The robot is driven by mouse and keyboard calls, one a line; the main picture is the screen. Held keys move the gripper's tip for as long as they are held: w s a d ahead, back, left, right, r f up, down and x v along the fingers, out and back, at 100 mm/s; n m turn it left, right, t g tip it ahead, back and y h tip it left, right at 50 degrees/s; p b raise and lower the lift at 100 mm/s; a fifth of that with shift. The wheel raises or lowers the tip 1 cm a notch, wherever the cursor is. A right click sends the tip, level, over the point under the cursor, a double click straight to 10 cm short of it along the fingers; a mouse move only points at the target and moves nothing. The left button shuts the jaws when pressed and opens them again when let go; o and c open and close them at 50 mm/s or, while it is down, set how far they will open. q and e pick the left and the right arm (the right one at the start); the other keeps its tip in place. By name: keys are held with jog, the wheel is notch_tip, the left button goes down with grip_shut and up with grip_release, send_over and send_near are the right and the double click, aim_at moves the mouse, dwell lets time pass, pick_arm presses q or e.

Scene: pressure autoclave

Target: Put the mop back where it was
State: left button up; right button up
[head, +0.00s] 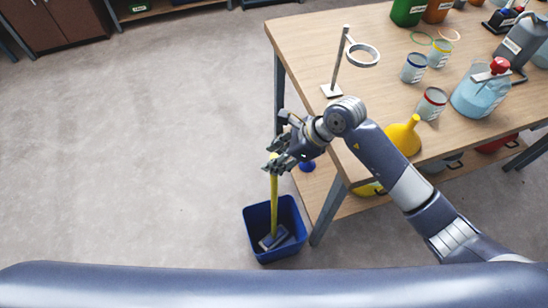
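The mop has a yellow handle (274,205) and a grey-blue head (272,239). It stands nearly upright with its head inside a blue bucket (262,256) on the floor, beside the table's near left leg. My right gripper (276,166) is at the top of the handle. Its fingers lie on both sides of the handle and look closed on it, though their contact is partly hidden. My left gripper is not in view; a blue-grey link of mine crosses the bottom of the picture.
A wooden table (310,60) stands at the right, holding a ring stand (338,65), a yellow funnel (405,136), a blue-liquid bottle (480,95) and several cans. Its lower shelf (318,183) is close to the bucket. The floor (130,170) at the left is clear.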

jog(key=b+v, duration=0.1)
jog(key=v, duration=0.9)
jog(key=shift+d+r, duration=0.25)
jog(key=shift+r, duration=0.05)
